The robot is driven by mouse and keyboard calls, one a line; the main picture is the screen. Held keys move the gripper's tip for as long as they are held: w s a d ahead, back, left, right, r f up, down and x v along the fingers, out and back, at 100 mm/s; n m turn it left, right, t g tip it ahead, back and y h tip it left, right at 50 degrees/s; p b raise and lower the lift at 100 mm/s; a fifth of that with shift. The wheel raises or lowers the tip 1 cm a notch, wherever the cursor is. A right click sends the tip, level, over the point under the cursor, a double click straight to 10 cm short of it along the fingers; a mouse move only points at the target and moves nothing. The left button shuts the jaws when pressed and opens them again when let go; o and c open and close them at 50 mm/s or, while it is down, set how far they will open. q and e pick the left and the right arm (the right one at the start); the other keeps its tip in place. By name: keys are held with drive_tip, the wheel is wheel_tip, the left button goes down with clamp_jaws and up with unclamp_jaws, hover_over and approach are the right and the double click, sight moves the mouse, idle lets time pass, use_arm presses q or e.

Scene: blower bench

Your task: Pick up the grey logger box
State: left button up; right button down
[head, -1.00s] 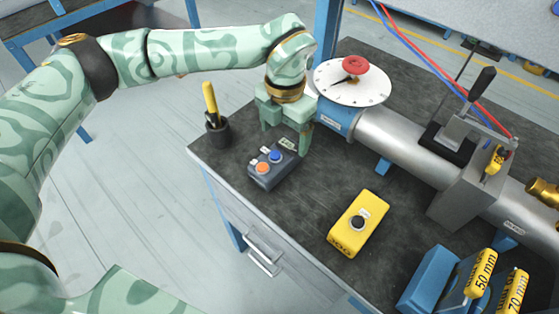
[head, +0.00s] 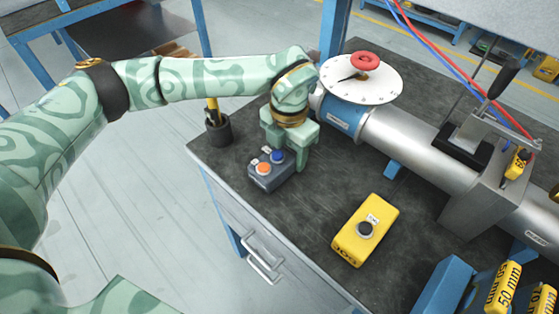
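The grey logger box (head: 268,176) lies on the dark bench top near its left corner, with an orange and a blue button on its upper face. My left gripper (head: 287,154) points down at the box's far right end and covers that end. Its fingers are spread, one towards the far left and one at the right side of the box. I cannot tell whether either finger touches the box. My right gripper is not in view.
A yellow box (head: 365,231) with a black knob lies to the right. A metal pipe (head: 408,143) with a white dial (head: 377,84) runs behind. The bench between the boxes is clear.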

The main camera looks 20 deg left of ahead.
use_arm(q)
wheel_tip(320, 180, up, 10)
drive_tip(key=p, duration=0.4)
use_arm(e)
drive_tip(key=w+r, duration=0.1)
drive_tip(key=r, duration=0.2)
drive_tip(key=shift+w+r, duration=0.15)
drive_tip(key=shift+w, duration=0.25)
use_arm(q)
drive_tip(key=shift+f+b, duration=1.25)
drive_tip(key=shift+f, duration=3.75)
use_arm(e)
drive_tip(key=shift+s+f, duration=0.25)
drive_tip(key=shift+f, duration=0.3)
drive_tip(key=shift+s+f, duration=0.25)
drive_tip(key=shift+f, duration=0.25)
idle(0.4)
